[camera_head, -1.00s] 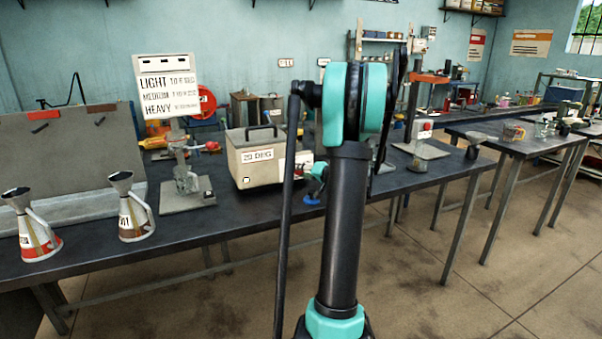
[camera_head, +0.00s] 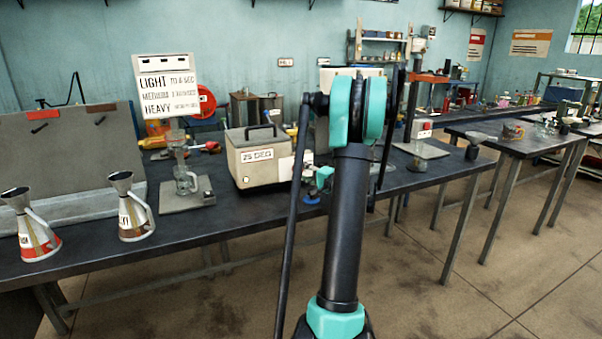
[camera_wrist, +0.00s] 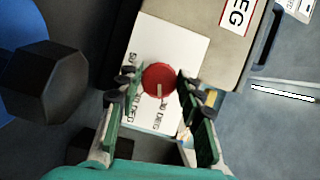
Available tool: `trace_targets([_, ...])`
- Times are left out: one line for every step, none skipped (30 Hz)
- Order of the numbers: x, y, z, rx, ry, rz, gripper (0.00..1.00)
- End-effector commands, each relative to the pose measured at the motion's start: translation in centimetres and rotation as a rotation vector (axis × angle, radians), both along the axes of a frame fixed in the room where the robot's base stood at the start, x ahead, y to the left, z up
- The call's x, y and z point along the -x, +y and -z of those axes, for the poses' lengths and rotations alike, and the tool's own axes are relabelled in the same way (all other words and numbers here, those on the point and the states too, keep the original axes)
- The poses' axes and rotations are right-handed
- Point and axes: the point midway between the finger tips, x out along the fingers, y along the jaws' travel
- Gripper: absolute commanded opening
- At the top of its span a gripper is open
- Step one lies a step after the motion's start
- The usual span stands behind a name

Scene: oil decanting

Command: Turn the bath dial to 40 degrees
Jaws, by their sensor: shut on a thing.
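The bath (camera_head: 238,171) is a beige box with a dark handle on the bench. Its display label (camera_head: 257,155) appears to read 25 DEG. In the wrist view, the red round dial (camera_wrist: 159,77) sits on a white scale plate (camera_wrist: 172,40) with DEG marks. A pale pointer line on the dial points down in that picture, slightly off straight. My gripper (camera_wrist: 154,86) has one finger on each side of the dial and is shut on it. In the head view my arm hides the dial and most of the gripper.
A viscosity stand (camera_head: 186,185) with a LIGHT, MEDIUM, HEAVY sign (camera_head: 168,88) is left of the bath. Two conical cans (camera_head: 134,212) stand further left. A dark block (camera_wrist: 45,85) lies left of the fingers in the wrist view.

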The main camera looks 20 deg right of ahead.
Motion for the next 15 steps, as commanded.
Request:
trace_targets([0.03, -0.06, 0.05, -0.003, 0.001, 0.001, 0.08])
trace_targets([0.03, -0.06, 0.05, -0.005, 0.001, 0.001, 0.08])
trace_targets([0.03, -0.06, 0.05, -0.006, 0.001, 0.001, 0.08])
trace_targets([0.03, -0.06, 0.05, -0.007, 0.001, 0.001, 0.08])
trace_targets([0.03, -0.06, 0.05, -0.007, 0.001, 0.001, 0.08])
trace_targets([0.03, -0.06, 0.05, -0.007, 0.001, 0.001, 0.08])
trace_targets([0.02, -0.07, 0.05, -0.007, 0.001, 0.001, 0.08])
trace_targets([0.02, -0.07, 0.05, -0.007, 0.001, 0.001, 0.08])
trace_targets([0.02, -0.07, 0.05, -0.007, 0.001, 0.001, 0.08])
trace_targets([0.02, -0.07, 0.05, -0.007, 0.001, 0.001, 0.08])
trace_targets([0.03, -0.06, 0.05, -0.007, 0.001, 0.001, 0.08])
trace_targets([0.02, -0.07, 0.05, -0.007, 0.001, 0.001, 0.08])
trace_targets([0.02, -0.07, 0.05, -0.006, 0.001, 0.001, 0.08])
trace_targets([0.02, -0.07, 0.05, -0.006, 0.001, 0.001, 0.4])
trace_targets([0.02, -0.07, 0.05, -0.006, 0.001, 0.001, 0.45])
